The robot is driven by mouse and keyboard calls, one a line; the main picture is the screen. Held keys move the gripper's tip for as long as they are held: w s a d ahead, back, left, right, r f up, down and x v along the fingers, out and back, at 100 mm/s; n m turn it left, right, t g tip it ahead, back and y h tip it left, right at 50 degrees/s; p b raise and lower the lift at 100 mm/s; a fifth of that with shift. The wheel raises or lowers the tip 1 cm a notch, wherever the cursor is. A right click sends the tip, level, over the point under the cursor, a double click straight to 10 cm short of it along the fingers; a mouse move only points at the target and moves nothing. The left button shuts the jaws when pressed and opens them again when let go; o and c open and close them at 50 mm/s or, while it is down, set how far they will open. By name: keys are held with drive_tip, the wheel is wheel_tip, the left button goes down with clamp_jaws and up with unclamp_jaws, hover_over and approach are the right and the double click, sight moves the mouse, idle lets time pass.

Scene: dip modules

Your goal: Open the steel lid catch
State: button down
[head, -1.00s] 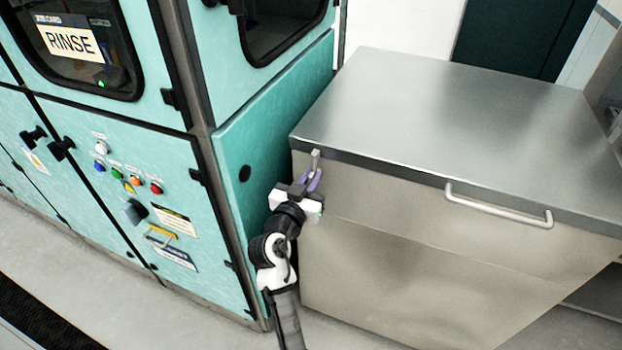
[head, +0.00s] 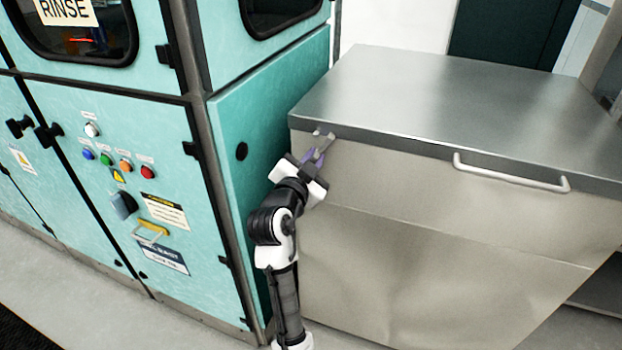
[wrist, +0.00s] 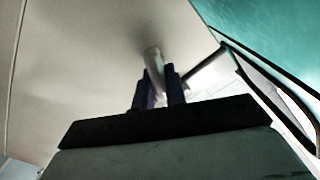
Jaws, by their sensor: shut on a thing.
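The steel lid catch (head: 323,137) is a small grey lever at the upper left front of the steel chest, just under the lid's edge. My gripper (head: 317,156) is at the catch, with its purple fingers closed on the lever. In the wrist view the two dark fingers (wrist: 160,88) stand on either side of the pale catch lever (wrist: 152,62). The steel lid (head: 440,95) lies flat and closed on the chest (head: 420,230). The catch's lower end is partly hidden by my fingers.
A steel bar handle (head: 510,175) sits on the chest's front, right of the catch. A teal machine cabinet (head: 265,130) with coloured buttons stands close on the left, leaving a narrow gap beside my arm. Pale floor lies in front.

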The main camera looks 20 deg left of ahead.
drive_tip(key=m+b, duration=0.3)
drive_tip(key=b, duration=0.1)
drive_tip(key=shift+f+m+b, duration=0.35)
drive_tip(key=shift+f+m, duration=0.05)
drive_tip(key=m+b, duration=0.3)
drive_tip(key=b, duration=0.1)
drive_tip(key=shift+d+r+m, duration=0.1)
drive_tip(key=shift+d+m, duration=0.05)
drive_tip(key=shift+m, duration=0.25)
drive_tip(key=c, duration=1.4)
unclamp_jaws()
drive_tip(key=shift+c, duration=0.2)
drive_tip(key=shift+s, duration=0.15)
drive_tip(key=s+b, duration=0.1)
drive_tip(key=s, duration=1.2)
drive_tip(key=shift+s+a, duration=0.2)
drive_tip(key=shift+s, duration=0.1)
